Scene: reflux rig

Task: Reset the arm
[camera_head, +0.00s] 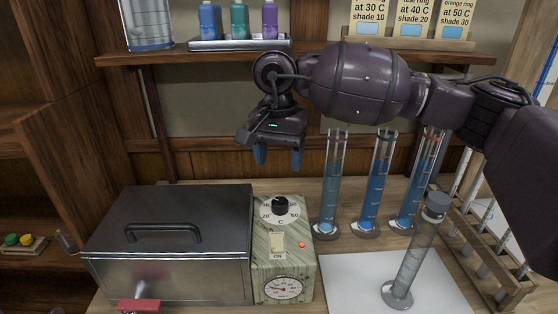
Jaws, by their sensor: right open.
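My right arm (360,82) comes in from the right edge and reaches left across the picture, in front of the shelf. My right gripper (277,158) hangs at its end with two blue fingertips pointing down. The fingertips are apart, with nothing between them. It is above the control box (284,240) and does not appear to touch anything. My left gripper is not in view.
A lidded metal bath (165,250) stands at lower left. Several blue-filled cylinders (373,190) stand behind a white mat (345,282) bearing a capped grey cylinder (412,255). A wooden rack (490,255) stands right. The shelf (170,55) holds coloured bottles and cards.

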